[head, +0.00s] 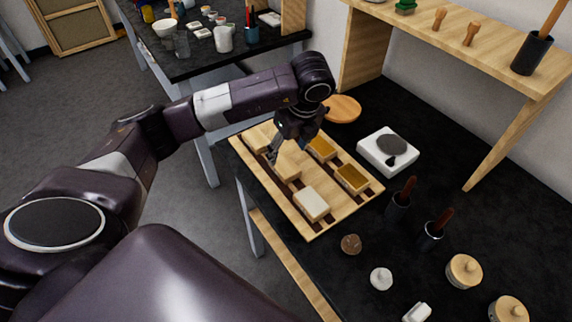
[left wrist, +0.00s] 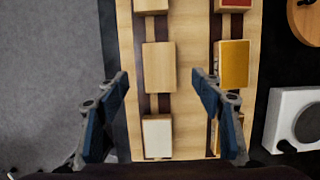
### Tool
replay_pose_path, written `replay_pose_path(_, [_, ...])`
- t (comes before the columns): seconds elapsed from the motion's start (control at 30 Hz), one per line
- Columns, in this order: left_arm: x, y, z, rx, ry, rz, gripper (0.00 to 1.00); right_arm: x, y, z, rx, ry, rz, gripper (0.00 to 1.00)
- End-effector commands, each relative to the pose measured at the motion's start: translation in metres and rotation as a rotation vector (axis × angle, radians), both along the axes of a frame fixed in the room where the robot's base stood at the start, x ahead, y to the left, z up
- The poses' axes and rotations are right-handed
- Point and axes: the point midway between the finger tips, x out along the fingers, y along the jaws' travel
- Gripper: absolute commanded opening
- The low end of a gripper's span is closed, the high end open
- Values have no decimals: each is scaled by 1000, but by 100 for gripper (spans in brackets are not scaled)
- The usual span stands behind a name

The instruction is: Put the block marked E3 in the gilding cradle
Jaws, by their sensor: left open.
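A wooden board with dark strips (head: 318,229) holds two rows of blocks; the board also shows in the left wrist view (left wrist: 186,110). One row has plain wooden blocks (head: 288,170) and a white-topped block (head: 311,203). The other row has gold-topped blocks (head: 352,178) and, in the left wrist view, a red-topped one (left wrist: 235,4). No E3 mark is legible, and I cannot tell which part is the gilding cradle. My left gripper (head: 287,152) is open and empty above the board. In the left wrist view its fingers (left wrist: 160,82) appear on either side of a plain wooden block (left wrist: 158,67).
A white device with a grey disc (head: 388,152) and a round wooden disc (head: 342,109) stand beyond the board. Dark cups with brown handles (head: 432,235) and lidded jars (head: 464,271) stand at right. A wooden shelf (head: 470,50) overhangs the back.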

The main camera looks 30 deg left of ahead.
Motion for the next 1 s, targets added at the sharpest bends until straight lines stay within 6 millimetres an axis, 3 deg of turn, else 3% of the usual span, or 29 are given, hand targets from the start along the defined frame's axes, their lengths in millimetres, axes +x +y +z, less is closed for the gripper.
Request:
replay_pose_path(0.37, [3,7,-47,-3,8,-2,61,-10,0,28,-1,13,-1,40])
replay_pose_path(0.5, [5,11,-64,-5,4,-4,61,-10,0,29,-1,13,-1,40])
replay_pose_path(0.77, [6,12,-68,-6,2,-4,61,-9,0,29,-1,12,-1,40])
replay_pose_path(1.0, [6,11,-68,-6,2,-4,37,-7,2,29,2,10,-2,40])
